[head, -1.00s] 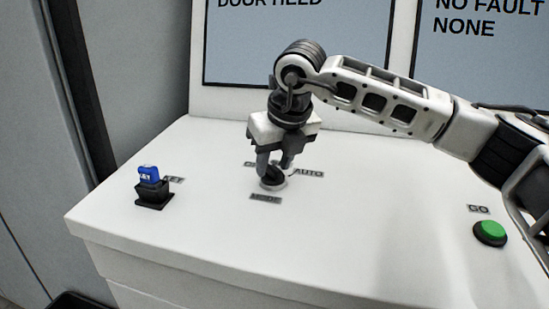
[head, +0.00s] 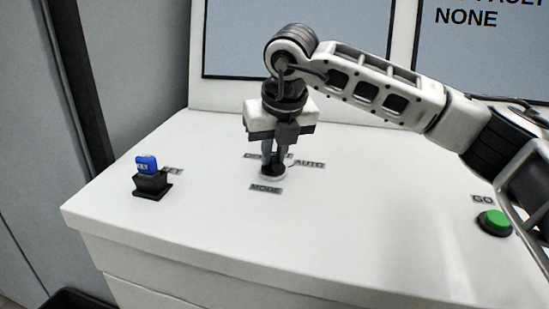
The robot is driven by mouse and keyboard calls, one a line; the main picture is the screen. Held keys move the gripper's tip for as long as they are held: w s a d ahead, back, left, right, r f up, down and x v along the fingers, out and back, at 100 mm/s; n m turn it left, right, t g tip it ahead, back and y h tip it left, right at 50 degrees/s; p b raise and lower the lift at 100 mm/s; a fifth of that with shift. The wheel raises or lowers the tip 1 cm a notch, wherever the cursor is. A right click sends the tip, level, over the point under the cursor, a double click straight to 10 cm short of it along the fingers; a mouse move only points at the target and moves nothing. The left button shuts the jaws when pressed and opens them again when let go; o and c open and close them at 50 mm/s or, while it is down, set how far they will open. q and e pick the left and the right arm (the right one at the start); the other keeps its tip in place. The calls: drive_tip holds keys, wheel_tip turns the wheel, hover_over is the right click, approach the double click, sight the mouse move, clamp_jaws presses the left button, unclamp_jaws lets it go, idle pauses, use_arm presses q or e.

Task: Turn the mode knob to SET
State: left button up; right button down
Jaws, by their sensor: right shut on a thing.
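The mode knob (head: 273,174) is a small dark knob on the white console top, behind a MODE label (head: 266,190). An AUTO label (head: 309,164) lies to its right. Another label behind the knob is partly hidden by my gripper, so I cannot read it in full. My right gripper (head: 273,165) points down from above and is shut on the mode knob. The fingers cover much of the knob, so which way it points is hard to tell. My left gripper is not in view.
A blue key (head: 147,164) stands in a black holder (head: 151,185) at the left, beside a partly hidden label. A green GO button (head: 494,223) is at the right. Screens (head: 300,40) rise behind the console (head: 230,225). The front of its top is clear.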

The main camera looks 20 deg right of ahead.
drive_tip(key=m+h+b, duration=0.1)
drive_tip(key=m+b, duration=0.1)
drive_tip(key=m, duration=0.2)
drive_tip(key=shift+a+b, duration=0.15)
drive_tip(key=shift+b, duration=0.25)
drive_tip(key=shift+r+m+g+h+b, duration=0.1)
drive_tip(key=shift+m+g+h+b, duration=0.2)
drive_tip(key=shift+m+h+b, duration=0.75)
drive_tip(key=shift+m+y+p, duration=0.25)
drive_tip(key=shift+m+p, duration=0.2)
drive_tip(key=shift+p, duration=0.05)
drive_tip(key=c, duration=1.4)
unclamp_jaws()
drive_tip(key=p+v, duration=0.1)
drive_tip(key=v, duration=1.5)
